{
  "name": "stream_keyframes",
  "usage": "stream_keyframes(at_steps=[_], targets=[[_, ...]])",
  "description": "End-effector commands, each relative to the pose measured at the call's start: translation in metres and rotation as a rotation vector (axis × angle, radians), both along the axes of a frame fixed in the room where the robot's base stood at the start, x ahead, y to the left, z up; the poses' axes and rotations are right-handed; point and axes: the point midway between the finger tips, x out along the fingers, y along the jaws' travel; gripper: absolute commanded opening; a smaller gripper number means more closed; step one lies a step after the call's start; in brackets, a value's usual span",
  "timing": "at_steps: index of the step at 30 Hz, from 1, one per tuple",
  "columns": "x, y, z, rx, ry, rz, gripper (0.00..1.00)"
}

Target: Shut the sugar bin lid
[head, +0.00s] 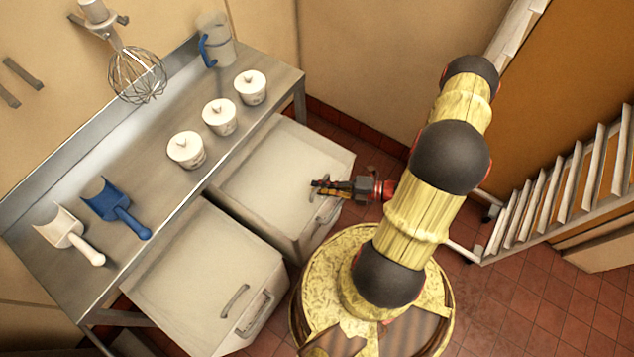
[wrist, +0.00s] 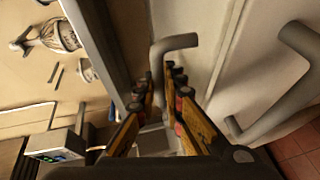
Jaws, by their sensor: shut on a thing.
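Two pale bins with flat lids stand under a steel bench in the head view. No label shows which one holds sugar. My gripper (head: 318,187) is at the front edge of the far bin's lid (head: 275,170). In the wrist view my gripper (wrist: 158,85) has its fingers on both sides of a grey bar handle (wrist: 176,43) and is shut on it. The fingers hide part of this handle. The lid lies at or close to the bin's rim; I cannot tell whether a gap is left. A larger grey handle (wrist: 280,85) is on the bin's front.
The near bin (head: 205,275) stands beside the far one, its lid down. The bench (head: 150,165) above holds three lidded white pots (head: 220,117), a blue scoop (head: 115,207), a white scoop (head: 68,235) and a jug (head: 217,45). A white slatted rack (head: 560,190) stands at the right.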

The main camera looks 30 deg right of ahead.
Motion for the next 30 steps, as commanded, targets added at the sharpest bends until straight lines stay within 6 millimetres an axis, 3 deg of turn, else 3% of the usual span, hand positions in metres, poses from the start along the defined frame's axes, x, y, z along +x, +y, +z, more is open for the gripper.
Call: stream_keyframes(at_steps=[6,7,10,22,30], targets=[[0.000,0.000,-0.001,-0.002,0.002,0.000,0.01],[0.000,0.000,-0.001,-0.002,0.002,0.000,0.12],[0.000,0.000,-0.001,-0.001,0.001,0.000,0.17],[-0.003,-0.004,0.000,-0.001,0.001,-0.001,0.17],[-0.028,-0.032,0.007,-0.003,0.000,-0.007,0.17]])
